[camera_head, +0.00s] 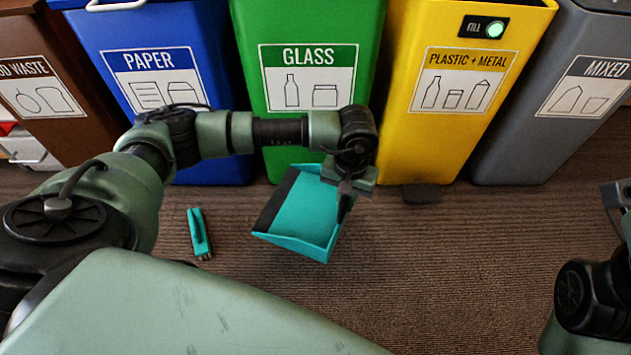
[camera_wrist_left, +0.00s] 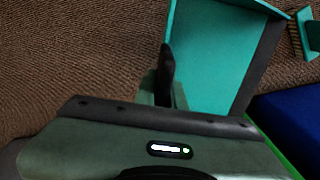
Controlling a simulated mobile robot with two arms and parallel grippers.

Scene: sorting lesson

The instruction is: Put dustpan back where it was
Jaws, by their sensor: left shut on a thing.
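The teal dustpan (camera_head: 303,218) with a dark front lip shows in the head view in front of the green glass bin. It also fills the upper middle of the left wrist view (camera_wrist_left: 215,50). My left gripper (camera_head: 343,205) is at the dustpan's right side and is shut on it; the exact grip point is partly hidden by the wrist. In the left wrist view a dark finger (camera_wrist_left: 167,75) lies against the pan's near edge. I cannot tell whether the dustpan touches the floor. My right arm shows at the right edge, but its fingers are out of view.
A teal hand brush (camera_head: 199,233) lies on the brown floor to the left. Blue paper (camera_head: 165,60), green glass (camera_head: 310,120), yellow plastic and metal (camera_head: 455,120) and grey mixed bins (camera_head: 545,130) line the back. A dark flat object (camera_head: 421,193) lies before the yellow bin.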

